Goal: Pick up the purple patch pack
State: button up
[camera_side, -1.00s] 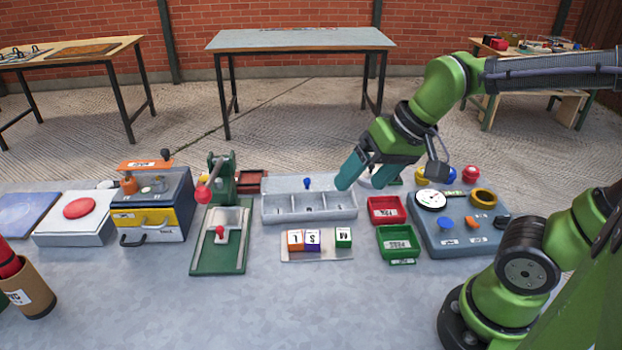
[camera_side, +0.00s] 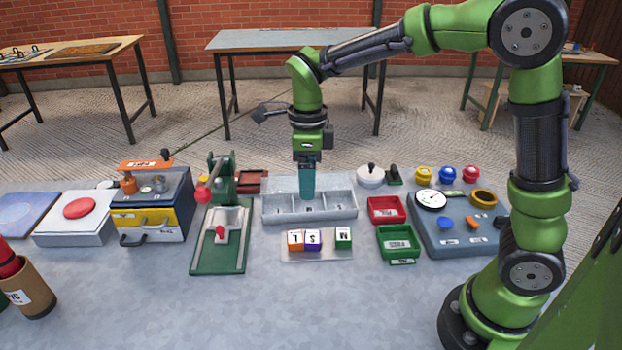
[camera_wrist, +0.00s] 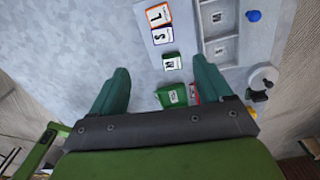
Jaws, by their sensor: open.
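The purple patch pack (camera_side: 313,240) is a small cube with a white top marked S. It stands on a light tray (camera_side: 287,257), against the orange pack (camera_side: 295,240) marked L. The green pack (camera_side: 344,238) marked M stands apart to its right. My gripper (camera_side: 307,196) points down, empty, and overlaps the grey three-part bin behind the packs; its height is hard to judge. In the wrist view my gripper (camera_wrist: 160,66) is open, its teal fingers wide apart. The purple pack (camera_wrist: 161,34) shows beyond the fingertips there, the green pack (camera_wrist: 172,61) between them.
The grey bin (camera_side: 268,208) stands behind the packs. Red (camera_side: 386,209) and green (camera_side: 397,245) trays and a gauge panel (camera_side: 450,238) are to the right. A green lever press (camera_side: 218,255) stands left.

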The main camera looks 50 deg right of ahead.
send_over(312, 236)
jog(key=f, duration=0.7)
jog(key=a+f, duration=0.1)
jog(key=f, duration=0.6)
jog(key=d+f, duration=0.1)
jog(key=f, duration=0.1)
jog(key=shift+s+f, duration=0.1)
jog(key=c, duration=1.1)
jog(key=shift+c, duration=0.2)
